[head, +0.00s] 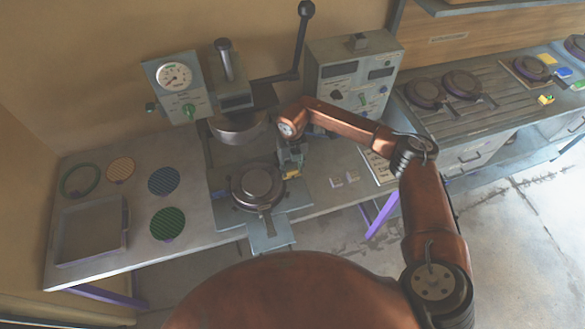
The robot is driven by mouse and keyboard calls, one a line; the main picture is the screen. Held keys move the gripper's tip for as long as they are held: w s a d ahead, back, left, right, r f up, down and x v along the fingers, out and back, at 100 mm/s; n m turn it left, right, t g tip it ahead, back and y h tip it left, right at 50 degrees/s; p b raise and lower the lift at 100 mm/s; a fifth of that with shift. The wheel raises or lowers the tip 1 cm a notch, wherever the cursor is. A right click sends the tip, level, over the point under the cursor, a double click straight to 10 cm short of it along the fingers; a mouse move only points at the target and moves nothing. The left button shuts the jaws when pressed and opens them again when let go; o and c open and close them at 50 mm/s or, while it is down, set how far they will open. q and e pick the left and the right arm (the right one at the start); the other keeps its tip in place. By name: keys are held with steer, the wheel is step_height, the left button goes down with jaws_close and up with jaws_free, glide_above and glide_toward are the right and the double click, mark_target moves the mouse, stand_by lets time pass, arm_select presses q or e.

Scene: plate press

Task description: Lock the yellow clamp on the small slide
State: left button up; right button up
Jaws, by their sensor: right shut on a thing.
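The small slide (270,236) is a grey plate sticking out at the front of the press, with a round dark mould (257,186) above it. The yellow clamp (293,175) shows as a small yellow patch at the right of the mould. My right gripper (291,160) is right at the clamp, pointing down, shut on it; the fingertips and most of the clamp are small and partly hidden. I cannot tell the clamp's lever position. My left gripper is not in view.
The press with its gauge (174,76) and long lever (300,45) stands behind. A control box (353,75) is behind my right arm. Coloured discs (167,223) and an empty tray (90,232) lie left. More round moulds (425,92) sit on the right bench.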

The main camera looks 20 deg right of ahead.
steer(key=o, duration=1.2)
steer(key=shift+c, duration=0.2)
steer(key=shift+n, duration=0.3)
